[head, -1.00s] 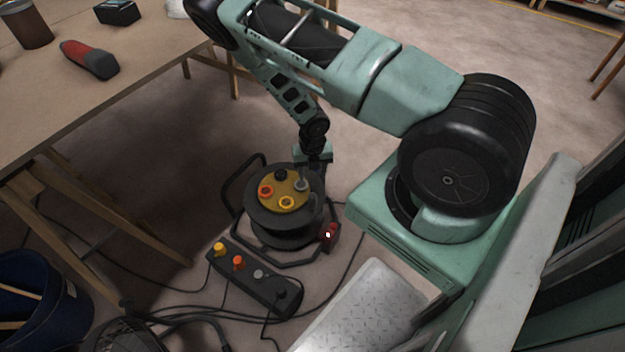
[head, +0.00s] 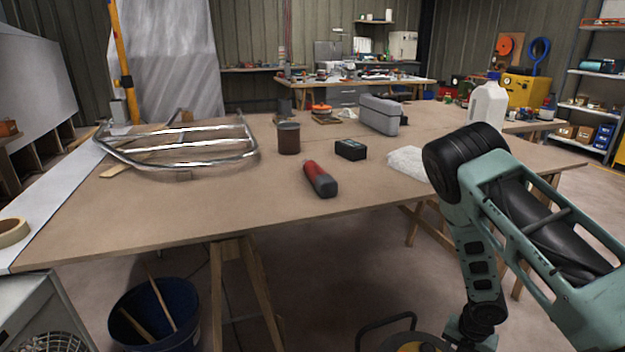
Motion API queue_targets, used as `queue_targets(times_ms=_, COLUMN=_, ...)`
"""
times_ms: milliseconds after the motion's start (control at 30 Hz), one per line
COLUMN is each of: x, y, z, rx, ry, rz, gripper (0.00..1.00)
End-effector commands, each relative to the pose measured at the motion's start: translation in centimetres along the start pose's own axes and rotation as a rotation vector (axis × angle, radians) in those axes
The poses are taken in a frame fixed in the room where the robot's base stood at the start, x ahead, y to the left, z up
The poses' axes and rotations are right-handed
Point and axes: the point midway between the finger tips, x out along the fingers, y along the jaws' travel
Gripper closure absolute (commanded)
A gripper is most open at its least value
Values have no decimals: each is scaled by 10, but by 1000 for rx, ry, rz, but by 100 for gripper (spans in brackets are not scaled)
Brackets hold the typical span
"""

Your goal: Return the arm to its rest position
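My arm reaches in from the right edge of the head view and bends down at a black elbow joint. Its forearm runs down past the front right of the workbench to the bottom edge. The hand of my gripper (head: 470,338) just shows there, and its fingers are cut off below the picture. The yellow-topped cable reel (head: 418,345) with its black handle shows only in part at the bottom edge, next to the hand. I cannot tell whether my gripper holds anything.
The workbench (head: 226,209) fills the middle, with a red-and-grey tool (head: 320,179), a brown can (head: 288,138), a black box (head: 351,149) and a white cloth (head: 408,163) on it. A blue bucket (head: 190,318) stands on the floor at lower left.

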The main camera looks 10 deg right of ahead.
Motion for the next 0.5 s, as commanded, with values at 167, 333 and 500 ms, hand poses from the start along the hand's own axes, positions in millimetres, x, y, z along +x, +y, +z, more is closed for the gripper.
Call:
queue_targets(times_ms=167, x=-67, y=72, z=-14, rx=326, ry=-76, rz=75, gripper=49)
queue_targets(times_ms=333, x=-138, y=119, z=-52, rx=655, ry=-83, rz=120, gripper=49)
queue_targets(times_ms=500, x=-210, y=143, z=-109, rx=952, ry=-43, rz=134, gripper=49)
